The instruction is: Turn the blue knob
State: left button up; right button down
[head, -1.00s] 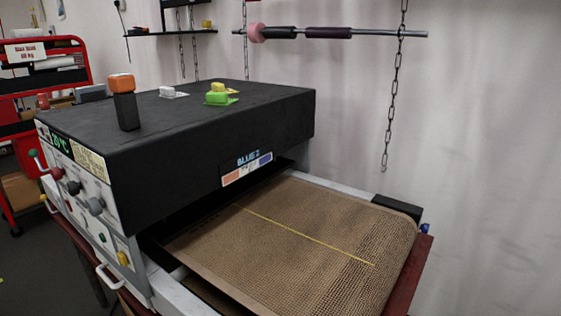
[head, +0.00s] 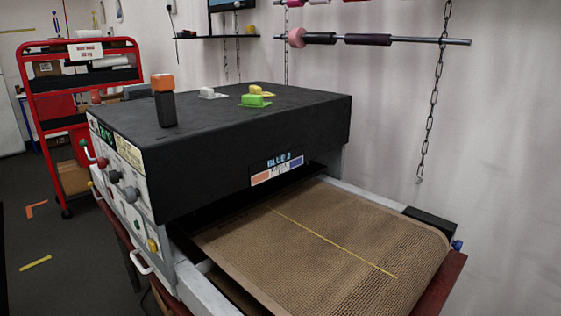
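A small blue knob (head: 457,245) shows at the far right corner of the conveyor machine, beside a black block (head: 430,226) at the belt's end. It is partly hidden and too small to read its angle. The machine's black oven housing (head: 240,155) has a control panel on its left side, with a grey knob (head: 131,194), a dark knob (head: 115,177), a red knob (head: 102,163) and a yellow knob (head: 152,245). Neither of my grippers is in view.
The brown mesh belt (head: 330,235) is bare except for a yellow line. An orange-topped black block (head: 164,105) and a green item (head: 256,101) sit on the housing. A red cart (head: 50,125) stands at left. A chain (head: 432,110) hangs at right. Grey floor at left is mostly clear.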

aim_at(457, 244)
jog(key=l+u, duration=0.15)
jog(key=u, duration=0.15)
jog(key=l+u, duration=0.1)
jog(key=u, duration=0.25)
jog(key=k+l+u, duration=0.2)
jog(key=l, duration=0.2)
jog(key=k+l+u, duration=0.2)
jog(key=l, duration=0.25)
jog(key=k+l+u, duration=0.2)
jog(key=l, duration=0.2)
jog(key=k+l, duration=0.25)
jog(key=l, duration=0.2)
jog(key=k+l, duration=0.2)
jog(key=l, duration=0.3)
jog(key=k+l+u, duration=0.1)
jog(key=l, duration=0.35)
jog(key=k+l, duration=0.35)
jog(key=k+l+u, duration=0.1)
jog(key=k+l, duration=0.15)
jog(key=l, duration=0.3)
